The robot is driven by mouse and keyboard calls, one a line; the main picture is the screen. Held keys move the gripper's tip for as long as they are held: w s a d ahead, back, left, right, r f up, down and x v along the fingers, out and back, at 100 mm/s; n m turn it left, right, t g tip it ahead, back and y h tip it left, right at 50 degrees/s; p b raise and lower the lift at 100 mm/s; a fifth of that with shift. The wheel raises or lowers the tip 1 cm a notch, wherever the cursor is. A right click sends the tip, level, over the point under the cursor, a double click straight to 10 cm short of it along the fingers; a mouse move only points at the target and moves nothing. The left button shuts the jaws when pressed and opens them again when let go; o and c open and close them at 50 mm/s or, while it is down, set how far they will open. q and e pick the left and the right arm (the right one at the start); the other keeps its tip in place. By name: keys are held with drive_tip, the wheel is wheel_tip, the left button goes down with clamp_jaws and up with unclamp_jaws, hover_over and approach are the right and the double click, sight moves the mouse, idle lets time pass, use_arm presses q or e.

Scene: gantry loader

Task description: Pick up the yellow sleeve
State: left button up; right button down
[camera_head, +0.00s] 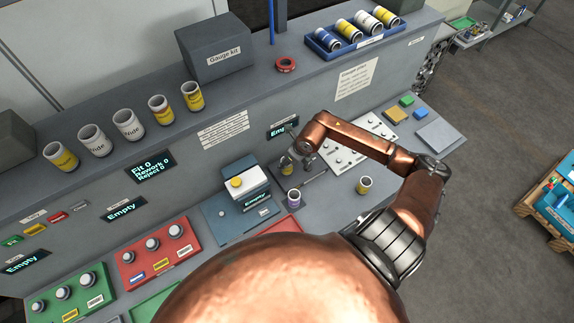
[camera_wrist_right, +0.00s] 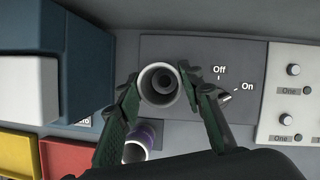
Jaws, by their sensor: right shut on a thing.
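My right gripper (camera_head: 289,162) reaches down to the grey bench between the white-topped block and the knob panel. It is shut on a sleeve (camera_head: 286,167), seen end-on as a pale round rim in the right wrist view (camera_wrist_right: 145,86). The sleeve's side is mostly hidden, so its colour is hard to tell. A dark round shape shows inside its bore. A white sleeve with a yellow band (camera_head: 364,186) stands upright on the bench, to the right of the gripper. A purple-banded sleeve (camera_head: 294,199) stands nearer, also in the wrist view (camera_wrist_right: 142,145). My left gripper is out of view.
An Off/On switch (camera_wrist_right: 225,97) sits close to the right finger. Several labelled cans line the shelf; a blue tray (camera_head: 350,42) holds more.

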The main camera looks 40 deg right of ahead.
drive_tip(key=s+r+b, duration=0.2)
drive_tip(key=s+r, duration=0.9)
drive_tip(key=s, duration=0.3)
drive_tip(key=shift+a, duration=0.35)
wheel_tip(320, 180, up, 4)
drive_tip(key=p, duration=0.2)
drive_tip(key=shift+r+p, duration=0.25)
drive_tip(key=shift+p, duration=0.15)
